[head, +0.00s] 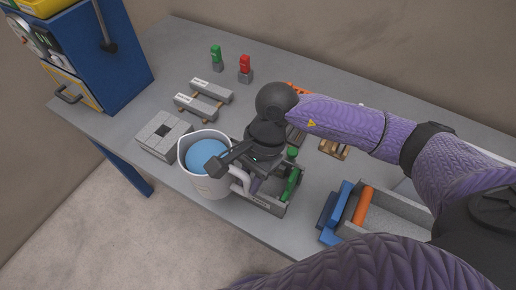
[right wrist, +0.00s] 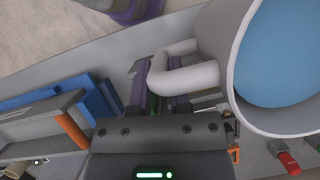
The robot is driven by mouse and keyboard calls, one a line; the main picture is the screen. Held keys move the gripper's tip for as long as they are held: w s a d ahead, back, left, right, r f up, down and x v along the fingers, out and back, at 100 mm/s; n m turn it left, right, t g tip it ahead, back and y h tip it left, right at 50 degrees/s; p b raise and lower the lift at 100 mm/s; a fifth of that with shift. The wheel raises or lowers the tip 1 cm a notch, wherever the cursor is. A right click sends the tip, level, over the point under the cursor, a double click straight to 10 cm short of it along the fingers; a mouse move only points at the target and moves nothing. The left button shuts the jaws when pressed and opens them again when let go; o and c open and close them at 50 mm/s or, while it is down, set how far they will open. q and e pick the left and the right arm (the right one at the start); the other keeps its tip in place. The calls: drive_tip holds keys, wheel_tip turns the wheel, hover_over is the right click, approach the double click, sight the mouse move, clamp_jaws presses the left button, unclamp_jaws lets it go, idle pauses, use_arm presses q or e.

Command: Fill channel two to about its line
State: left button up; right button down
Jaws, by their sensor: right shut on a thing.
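A white jug (head: 205,188) holding blue liquid (head: 207,155) is at the table's front edge. My right gripper (head: 246,178) is shut on its handle, which also shows between the fingers in the right wrist view (right wrist: 185,79). The jug looks nearly upright, its liquid broad and well below the rim; whether its base touches anything is hidden. Two pale grey labelled bars (head: 211,89) (head: 196,107) lie on wooden strips behind it. Their labels are too small to read, so I cannot tell which is channel two. My left gripper is not in view.
A grey square block (head: 163,134) with a dark hole lies left of the jug. A blue machine (head: 103,60) stands at the left. Green (head: 216,57) and red (head: 245,68) pieces stand at the back. A grey tray (head: 398,216) and blue parts (head: 335,213) are at the right.

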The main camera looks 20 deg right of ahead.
use_arm(q)
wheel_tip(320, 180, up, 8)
drive_tip(key=p, duration=0.7)
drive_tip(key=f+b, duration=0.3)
drive_tip(key=b, duration=0.1)
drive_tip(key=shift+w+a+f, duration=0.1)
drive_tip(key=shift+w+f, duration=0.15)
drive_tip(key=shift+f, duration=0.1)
use_arm(e)
drive_tip(key=s+r+m+g+y, duration=0.1)
drive_tip(key=m, duration=0.3)
drive_tip(key=s+a+r+m+g+y, duration=0.1)
drive_tip(key=m, duration=0.4)
drive_tip(key=s+a+r+m+g+y, duration=0.1)
drive_tip(key=m, duration=0.4)
drive_tip(key=shift+a+r+y, duration=0.1)
drive_tip(key=shift+a+y, duration=0.05)
drive_tip(key=shift+y, duration=0.15)
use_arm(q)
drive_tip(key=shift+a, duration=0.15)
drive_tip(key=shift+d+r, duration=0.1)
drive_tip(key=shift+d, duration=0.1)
use_arm(e)
drive_tip(key=shift+r, duration=0.15)
